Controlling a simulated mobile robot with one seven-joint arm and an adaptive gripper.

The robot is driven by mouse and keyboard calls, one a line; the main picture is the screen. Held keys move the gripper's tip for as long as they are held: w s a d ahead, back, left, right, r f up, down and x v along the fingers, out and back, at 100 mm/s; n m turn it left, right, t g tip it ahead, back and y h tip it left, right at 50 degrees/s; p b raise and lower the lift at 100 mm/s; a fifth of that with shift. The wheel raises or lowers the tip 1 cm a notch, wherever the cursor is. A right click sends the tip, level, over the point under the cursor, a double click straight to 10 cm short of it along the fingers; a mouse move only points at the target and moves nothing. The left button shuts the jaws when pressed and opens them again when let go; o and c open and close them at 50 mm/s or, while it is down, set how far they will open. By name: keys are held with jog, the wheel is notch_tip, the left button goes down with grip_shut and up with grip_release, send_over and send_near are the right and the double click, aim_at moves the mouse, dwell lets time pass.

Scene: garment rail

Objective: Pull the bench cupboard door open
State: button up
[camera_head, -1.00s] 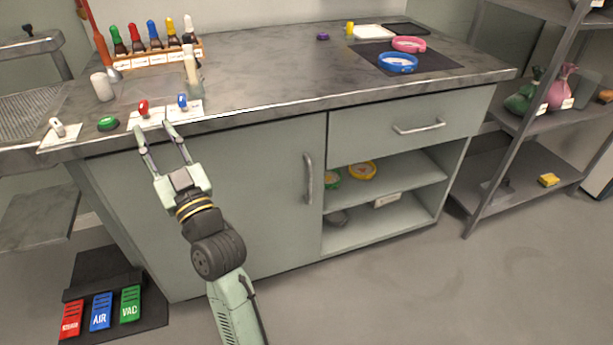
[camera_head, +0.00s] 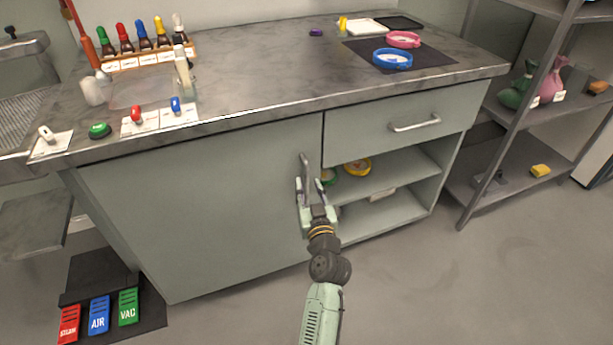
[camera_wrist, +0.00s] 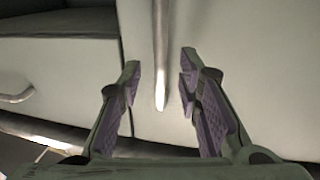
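The bench cupboard door (camera_head: 220,205) is a flat grey-green panel under the left part of the bench, and it is shut. Its upright bar handle (camera_head: 305,162) sits near the door's right edge; the lower part is partly hidden by my gripper. My gripper (camera_head: 309,183) is at the handle's lower part. In the wrist view the handle (camera_wrist: 160,60) stands between the two fingers of my gripper (camera_wrist: 160,75), with a gap on both sides. The fingers are open, with purple ridged pads, and I see no contact with the bar.
A drawer (camera_head: 405,125) with a bar handle and open shelves (camera_head: 385,215) lie right of the door. The bench top (camera_head: 260,80) carries bottles, switches and rings. A metal rack (camera_head: 500,130) stands at right. Coloured pedals (camera_head: 98,313) lie at lower left. Floor before the door is clear.

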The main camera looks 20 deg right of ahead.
aim_at(307, 181)
jog(key=shift+w+d, duration=0.15)
jog(key=shift+w, duration=0.8)
jog(key=shift+w+d, duration=0.15)
jog(key=shift+w, duration=0.75)
jog(key=shift+c, duration=0.5)
grip_shut()
